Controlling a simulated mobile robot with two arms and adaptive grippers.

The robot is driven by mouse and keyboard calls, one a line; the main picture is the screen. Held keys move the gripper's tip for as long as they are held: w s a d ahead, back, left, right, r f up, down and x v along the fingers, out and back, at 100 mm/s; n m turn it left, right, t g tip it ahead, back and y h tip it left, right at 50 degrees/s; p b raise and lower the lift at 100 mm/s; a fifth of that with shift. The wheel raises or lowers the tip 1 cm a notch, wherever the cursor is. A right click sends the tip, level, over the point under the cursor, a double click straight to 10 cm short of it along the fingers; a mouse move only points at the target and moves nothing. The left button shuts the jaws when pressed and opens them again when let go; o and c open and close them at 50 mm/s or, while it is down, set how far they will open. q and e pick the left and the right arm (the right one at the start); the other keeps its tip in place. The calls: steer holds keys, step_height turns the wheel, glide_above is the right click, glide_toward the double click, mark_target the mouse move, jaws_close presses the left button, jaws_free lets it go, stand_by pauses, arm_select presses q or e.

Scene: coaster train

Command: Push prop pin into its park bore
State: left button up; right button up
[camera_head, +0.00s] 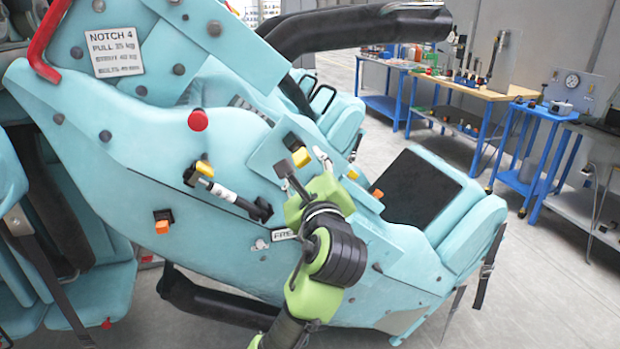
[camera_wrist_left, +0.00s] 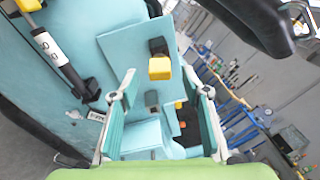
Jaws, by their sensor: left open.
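A yellow-headed piece (camera_head: 302,157), which may be the prop pin, sits at a black block on the light-blue side plate; it also shows in the left wrist view (camera_wrist_left: 159,68). Another yellow knob (camera_head: 204,168) is at the upper end of a black strut with a white label (camera_head: 222,191). I cannot tell which one is the prop pin, and no park bore can be made out clearly. My left gripper (camera_head: 302,167) is open and empty in front of the plate. In the left wrist view its fingers (camera_wrist_left: 159,84) frame the yellow head, apart from it. My right gripper is not in view.
The light-blue coaster car (camera_head: 130,180) fills the left and middle. A red knob (camera_head: 197,120) and an orange tab (camera_head: 162,226) stick out of its side. A thick black padded bar (camera_head: 350,32) crosses above. Workbenches (camera_head: 470,88) stand at the back right, with open floor before them.

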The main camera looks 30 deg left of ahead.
mark_target(303, 162)
arm_select(q)
steer(key=shift+x, duration=2.35)
jaws_close()
